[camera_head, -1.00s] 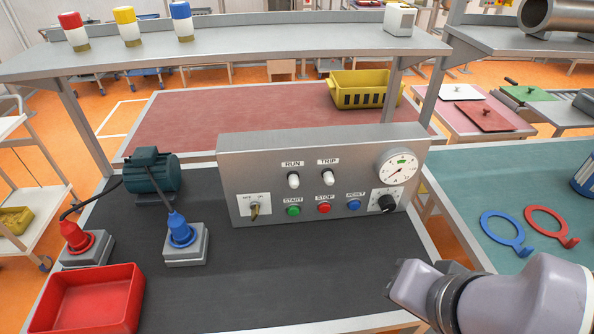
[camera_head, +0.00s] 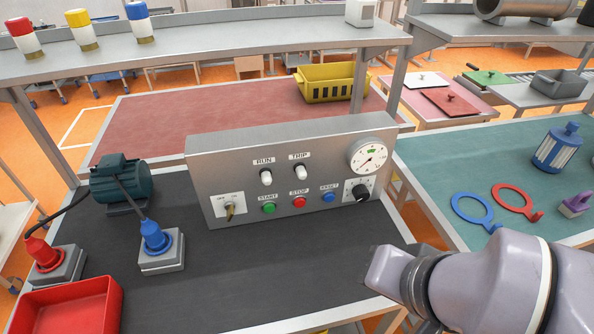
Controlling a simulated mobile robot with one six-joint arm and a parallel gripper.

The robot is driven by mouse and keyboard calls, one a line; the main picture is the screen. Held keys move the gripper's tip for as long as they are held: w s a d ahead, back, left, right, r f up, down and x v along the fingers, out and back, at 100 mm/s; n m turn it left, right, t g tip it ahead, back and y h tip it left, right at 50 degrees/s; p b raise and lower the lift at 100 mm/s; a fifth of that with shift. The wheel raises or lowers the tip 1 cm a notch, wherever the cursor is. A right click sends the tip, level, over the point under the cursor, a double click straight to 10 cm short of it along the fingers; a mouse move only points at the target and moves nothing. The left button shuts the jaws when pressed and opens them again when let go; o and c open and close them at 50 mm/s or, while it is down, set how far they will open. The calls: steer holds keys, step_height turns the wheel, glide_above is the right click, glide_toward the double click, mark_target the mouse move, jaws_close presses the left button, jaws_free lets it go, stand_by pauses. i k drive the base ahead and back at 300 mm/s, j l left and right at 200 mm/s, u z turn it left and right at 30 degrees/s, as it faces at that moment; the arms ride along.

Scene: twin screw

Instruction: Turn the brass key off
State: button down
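The brass key (camera_head: 230,212) sits in a white switch plate (camera_head: 222,206) at the lower left of the grey control panel (camera_head: 215,160). The marks on the plate are too small to read surely, so I cannot tell the key's setting. My arm comes in from the lower right, and its end is over the front right edge of the dark mat. The fingers of my gripper do not show clearly. It is well apart from the key and the panel.
The panel bears a green START button (camera_head: 269,208), a red STOP button (camera_head: 299,202), a blue RESET button (camera_head: 328,197), a black knob (camera_head: 361,193) and a gauge (camera_head: 368,159). A red tray (camera_head: 70,300) and plugs stand left. The dark mat (camera_head: 260,270) before the panel is clear.

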mark_target(229, 206)
steer(key=k+j+z, duration=0.15)
steer(key=j, duration=0.25)
steer(key=k+j+z, duration=0.15)
steer(key=j, duration=0.3)
steer(key=k+j+z, duration=0.15)
steer(key=j, duration=0.25)
steer(key=k+j+z, duration=0.15)
steer(key=j, duration=0.2)
